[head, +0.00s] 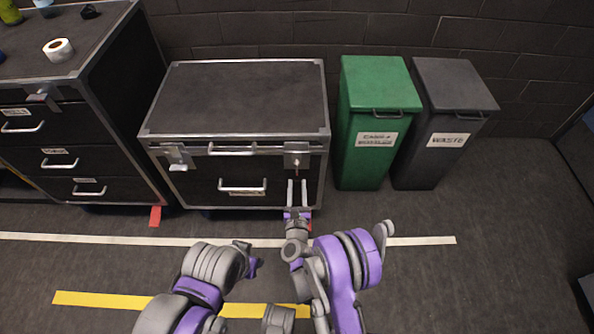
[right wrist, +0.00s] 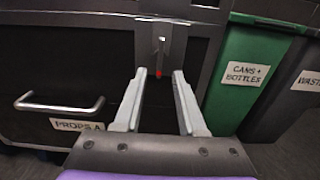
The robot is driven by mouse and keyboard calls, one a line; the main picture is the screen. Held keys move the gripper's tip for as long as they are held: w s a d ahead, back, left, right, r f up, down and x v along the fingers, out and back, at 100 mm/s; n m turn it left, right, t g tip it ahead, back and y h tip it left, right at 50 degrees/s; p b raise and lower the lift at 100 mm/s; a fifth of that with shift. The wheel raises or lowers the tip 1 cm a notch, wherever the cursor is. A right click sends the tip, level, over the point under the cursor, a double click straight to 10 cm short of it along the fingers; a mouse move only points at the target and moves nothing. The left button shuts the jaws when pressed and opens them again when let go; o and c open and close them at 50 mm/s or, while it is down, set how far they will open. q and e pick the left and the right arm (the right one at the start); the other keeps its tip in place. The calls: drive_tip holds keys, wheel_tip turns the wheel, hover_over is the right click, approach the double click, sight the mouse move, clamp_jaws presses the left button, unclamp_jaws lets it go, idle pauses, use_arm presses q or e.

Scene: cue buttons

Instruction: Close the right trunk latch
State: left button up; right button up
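The black trunk (head: 240,95) with metal edges stands against the wall with its lid down. The right trunk latch (head: 297,157) is a grey metal plate on the front right; in the right wrist view the latch (right wrist: 163,42) has a small lever and a red tip below it. The left trunk latch (head: 178,157) is on the front left. My right gripper (head: 297,190) is just below the right latch, fingers pointing at it; in the right wrist view its two fingers are apart and empty. My left gripper (head: 252,266) is low over the floor; its fingers are unclear.
A drawer handle (head: 242,187) with a label is left of my right gripper. A green bin (head: 375,130) and a grey waste bin (head: 445,125) stand right of the trunk. A black drawer cabinet (head: 60,120) stands at left. The floor in front is clear.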

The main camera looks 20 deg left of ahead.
sight(297, 172)
drive_tip(key=x, duration=0.7)
clamp_jaws()
